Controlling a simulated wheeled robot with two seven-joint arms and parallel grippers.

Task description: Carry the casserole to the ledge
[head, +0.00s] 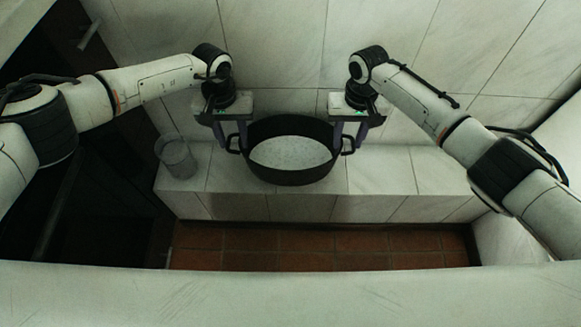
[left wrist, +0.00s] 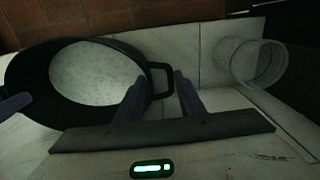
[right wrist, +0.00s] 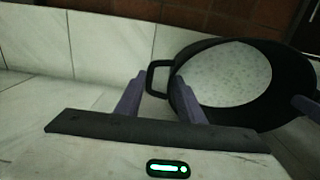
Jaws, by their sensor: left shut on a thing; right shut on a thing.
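The casserole (head: 290,178) is a black oval pot with a pale speckled inside and a loop handle on each side. It appears level, over the middle of the white tiled ledge (head: 385,172); I cannot tell whether its base touches. My left gripper (head: 234,138) is shut on its left handle, which shows between the fingers in the left wrist view (left wrist: 160,82). My right gripper (head: 348,138) is shut on its right handle, seen between the fingers in the right wrist view (right wrist: 157,80). The pot looks empty. Its base is hidden.
A clear glass tumbler (head: 176,158) stands on the ledge's left end, a little left of my left gripper. The tiled wall (head: 280,50) rises behind. The ledge right of the pot is clear. A red-brown tiled floor (head: 320,250) lies below the ledge's front edge.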

